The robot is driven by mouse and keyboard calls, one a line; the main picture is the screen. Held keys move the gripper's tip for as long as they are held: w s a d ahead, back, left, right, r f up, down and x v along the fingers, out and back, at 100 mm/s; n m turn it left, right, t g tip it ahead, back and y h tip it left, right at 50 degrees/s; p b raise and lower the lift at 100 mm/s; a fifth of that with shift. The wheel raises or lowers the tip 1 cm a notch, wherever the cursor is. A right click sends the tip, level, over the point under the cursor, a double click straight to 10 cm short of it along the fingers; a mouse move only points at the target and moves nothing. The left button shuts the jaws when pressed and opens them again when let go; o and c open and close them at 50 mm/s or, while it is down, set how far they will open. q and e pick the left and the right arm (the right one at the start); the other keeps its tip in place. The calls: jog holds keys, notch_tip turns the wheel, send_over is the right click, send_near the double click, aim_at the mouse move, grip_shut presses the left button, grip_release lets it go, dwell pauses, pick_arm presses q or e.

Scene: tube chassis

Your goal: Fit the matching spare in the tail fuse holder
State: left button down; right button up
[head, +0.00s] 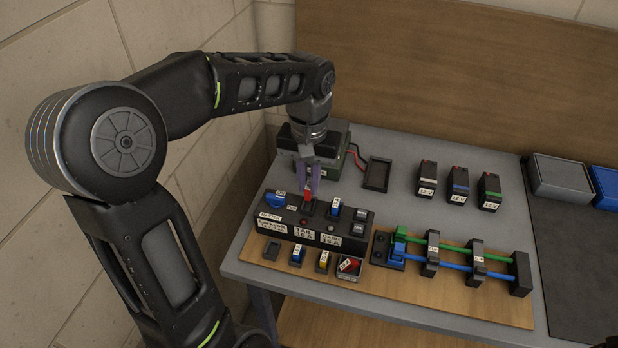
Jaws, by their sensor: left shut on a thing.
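My left gripper (309,186) points down over the black fuse panel (322,238) and is shut on a red fuse (308,199). The red fuse is at the tail fuse holder (306,209), behind the label reading TAIL 10 A; I cannot tell whether it is seated or just above. In front of the panel is a spares row: an empty slot (271,250), a blue spare (298,253) and a yellow spare (323,259). A small tray (346,278) at the row's right end holds something red.
A block with green and blue tubes (460,268) stands to the right. Several 12 V batteries (458,184) stand behind. Grey and blue bins (562,178) are at far right.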

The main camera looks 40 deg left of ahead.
aim_at(309, 185)
pick_arm(q)
jog(key=shift+f+b, duration=0.65)
jog(key=shift+f, duration=0.65)
jog(key=shift+f+b, duration=0.5)
jog(key=shift+f, duration=0.1)
dwell(0.4)
jog(key=c, duration=1.7)
grip_release()
jog(key=shift+c, duration=0.2)
notch_tip(309, 185, up, 8)
jog(key=p, duration=0.6)
jog(key=shift+r+p, duration=0.25)
jog(key=shift+p, duration=0.1)
jog(key=shift+r, duration=1.3)
